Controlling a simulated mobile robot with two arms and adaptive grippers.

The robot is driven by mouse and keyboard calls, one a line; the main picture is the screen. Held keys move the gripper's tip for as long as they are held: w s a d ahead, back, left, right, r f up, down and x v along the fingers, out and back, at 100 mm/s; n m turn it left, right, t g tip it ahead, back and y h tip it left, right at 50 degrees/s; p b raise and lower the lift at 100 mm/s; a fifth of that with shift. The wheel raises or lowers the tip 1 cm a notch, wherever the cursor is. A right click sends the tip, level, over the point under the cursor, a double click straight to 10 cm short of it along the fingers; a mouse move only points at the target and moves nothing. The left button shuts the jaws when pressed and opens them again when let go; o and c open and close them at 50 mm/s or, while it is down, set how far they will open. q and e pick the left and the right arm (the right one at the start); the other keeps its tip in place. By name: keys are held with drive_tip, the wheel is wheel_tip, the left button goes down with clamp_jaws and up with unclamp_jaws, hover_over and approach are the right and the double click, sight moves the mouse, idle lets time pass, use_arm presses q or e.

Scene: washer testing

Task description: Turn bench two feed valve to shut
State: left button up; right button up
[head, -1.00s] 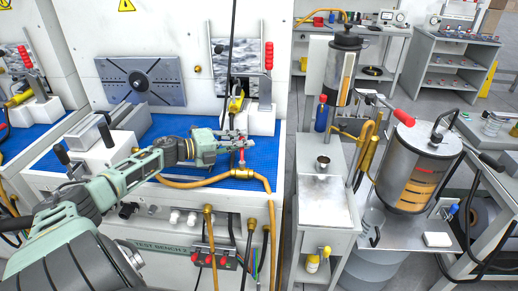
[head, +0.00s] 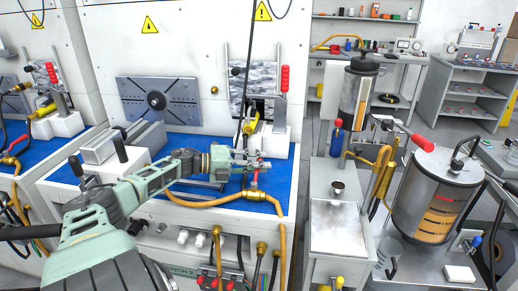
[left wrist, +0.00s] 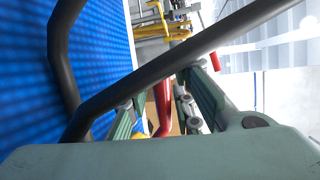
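The bench two feed valve is a brass body (head: 254,194) in the orange hose along the front edge of the blue bench mat. Its red handle (head: 255,180) points up from the body, just below my left gripper (head: 252,163). In the left wrist view the red handle (left wrist: 162,105) shows between the two spread green fingers of my left gripper (left wrist: 165,110). The fingers are apart; I cannot tell whether either touches the handle. The handle's lower end is hidden behind the gripper body there. My right gripper is not in view.
A dark hose (left wrist: 160,75) crosses close in front of the wrist camera. A clamp with a red upright handle (head: 284,80) stands behind the gripper. A steel side cart (head: 337,225) and a metal tank (head: 432,195) with a red-tipped lever stand to the right.

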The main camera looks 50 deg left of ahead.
use_arm(q)
drive_tip(key=shift+o, duration=1.1)
drive_tip(key=shift+s+a, duration=0.3)
drive_tip(key=shift+s, duration=0.1)
drive_tip(key=v, duration=1.1)
drive_tip(key=shift+r, duration=0.15)
drive_tip(key=shift+r, duration=0.1)
